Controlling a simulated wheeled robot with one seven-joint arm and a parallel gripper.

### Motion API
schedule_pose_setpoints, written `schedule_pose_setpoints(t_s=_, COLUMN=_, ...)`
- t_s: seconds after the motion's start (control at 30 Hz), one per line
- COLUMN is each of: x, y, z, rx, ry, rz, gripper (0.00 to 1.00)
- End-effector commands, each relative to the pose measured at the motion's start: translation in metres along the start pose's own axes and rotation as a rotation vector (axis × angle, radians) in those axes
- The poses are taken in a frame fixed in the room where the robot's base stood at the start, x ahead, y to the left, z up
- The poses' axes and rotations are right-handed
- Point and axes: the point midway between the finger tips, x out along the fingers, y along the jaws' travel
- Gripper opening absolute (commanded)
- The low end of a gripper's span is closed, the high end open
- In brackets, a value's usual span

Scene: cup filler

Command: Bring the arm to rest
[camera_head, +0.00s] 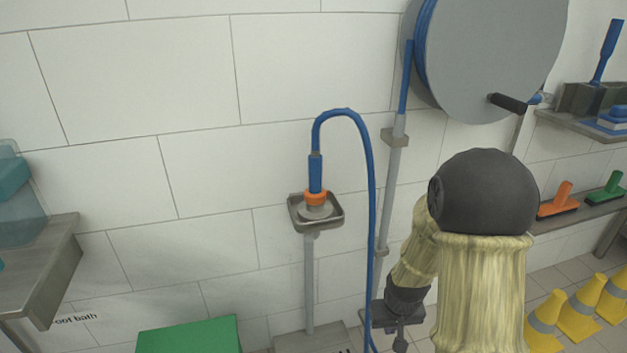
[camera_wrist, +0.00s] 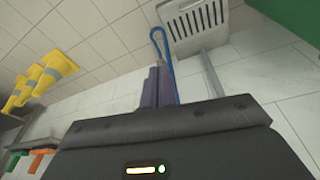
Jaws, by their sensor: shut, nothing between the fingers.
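My arm reaches down in the right half of the head view, in a pale yellow sleeve with dark joints. My gripper (camera_head: 400,338) hangs low at its end, small and partly unclear there. In the wrist view my gripper (camera_wrist: 160,72) has its two dark fingers side by side, shut and empty. The blue hose (camera_head: 371,220) passes just left of the arm in the head view. It also runs behind the fingers in the wrist view (camera_wrist: 160,42).
A hose nozzle with an orange collar (camera_head: 316,197) stands in a small tray (camera_head: 337,222) on a post. A grey hose reel (camera_head: 490,55) is above my arm. Yellow cones (camera_head: 578,318) stand at lower right. A green box (camera_head: 190,337) and a shelf (camera_head: 50,262) are at left.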

Motion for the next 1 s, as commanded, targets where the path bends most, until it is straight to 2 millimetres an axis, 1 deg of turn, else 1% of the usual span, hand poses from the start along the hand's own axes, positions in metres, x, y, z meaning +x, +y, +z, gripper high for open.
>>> schedule_pose_setpoints(t_s=0.03, x=-0.017, y=-0.003, z=0.004, rx=0.005, ry=0.009, rz=-0.001, gripper=0.0)
schedule_pose_setpoints(t_s=0.1, x=-0.036, y=-0.007, z=0.013, rx=0.015, ry=0.013, rz=-0.004, gripper=0.0)
schedule_pose_setpoints(t_s=0.2, x=-0.061, y=-0.012, z=0.026, rx=0.03, ry=0.02, rz=-0.009, gripper=0.0)
schedule_pose_setpoints(t_s=0.3, x=-0.08, y=-0.016, z=0.039, rx=0.04, ry=0.023, rz=-0.013, gripper=0.0)
schedule_pose_setpoints(t_s=0.5, x=-0.107, y=-0.023, z=0.061, rx=0.056, ry=0.03, rz=-0.021, gripper=0.0)
schedule_pose_setpoints(t_s=0.67, x=-0.123, y=-0.028, z=0.078, rx=0.066, ry=0.034, rz=-0.028, gripper=0.0)
schedule_pose_setpoints(t_s=0.7, x=-0.134, y=-0.028, z=0.075, rx=0.067, ry=0.03, rz=-0.028, gripper=0.0)
schedule_pose_setpoints(t_s=0.87, x=-0.155, y=-0.026, z=0.07, rx=0.066, ry=0.029, rz=-0.027, gripper=0.0)
schedule_pose_setpoints(t_s=1.0, x=-0.177, y=-0.025, z=0.065, rx=0.066, ry=0.03, rz=-0.027, gripper=0.0)
